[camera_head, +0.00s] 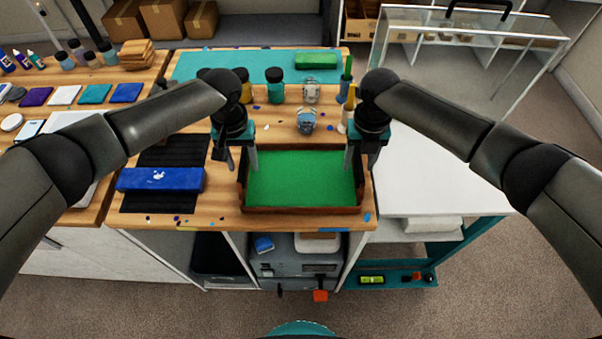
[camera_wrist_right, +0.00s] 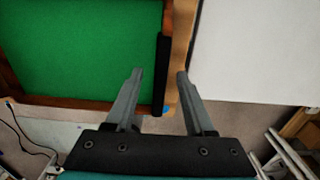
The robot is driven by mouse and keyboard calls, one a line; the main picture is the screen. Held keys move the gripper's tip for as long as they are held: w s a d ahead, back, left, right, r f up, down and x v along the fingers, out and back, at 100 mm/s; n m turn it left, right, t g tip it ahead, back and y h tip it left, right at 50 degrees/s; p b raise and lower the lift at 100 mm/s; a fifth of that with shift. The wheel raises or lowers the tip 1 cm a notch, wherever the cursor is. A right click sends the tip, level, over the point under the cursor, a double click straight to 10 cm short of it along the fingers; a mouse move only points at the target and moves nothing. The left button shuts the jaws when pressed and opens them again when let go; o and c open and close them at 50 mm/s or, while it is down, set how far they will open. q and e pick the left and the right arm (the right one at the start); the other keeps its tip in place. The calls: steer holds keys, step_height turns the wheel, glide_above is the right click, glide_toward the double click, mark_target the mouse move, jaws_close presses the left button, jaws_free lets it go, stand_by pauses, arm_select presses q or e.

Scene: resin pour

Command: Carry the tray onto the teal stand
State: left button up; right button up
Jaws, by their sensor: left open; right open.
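The tray (camera_head: 300,178), with a green floor and brown wooden walls, sits on the front of the wooden workbench. My left gripper (camera_head: 242,162) is open at the tray's left wall. My right gripper (camera_head: 360,162) is open at its right wall. In the right wrist view, the open fingers (camera_wrist_right: 158,74) lie on either side of the dark grip (camera_wrist_right: 162,75) on the tray's right wall (camera_wrist_right: 168,20); whether they touch it I cannot tell. The teal stand (camera_head: 487,232), with a white top (camera_head: 430,170), is right of the bench, its top clear.
A blue box (camera_head: 160,180) lies on a black slatted mat (camera_head: 150,203) left of the tray. Bottles, cups and a teal mat (camera_head: 215,63) are behind the tray. A clear-sided case (camera_head: 450,50) stands behind the stand. The stand's lower shelves hold small items.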

arm_select(q)
steer(key=shift+f, duration=0.25)
arm_select(e)
steer(key=shift+f, duration=0.25)
arm_select(q)
steer(key=shift+c, duration=0.3)
arm_select(e)
steer(key=shift+c, duration=0.3)
arm_select(q)
jaws_close()
arm_select(e)
jaws_close()
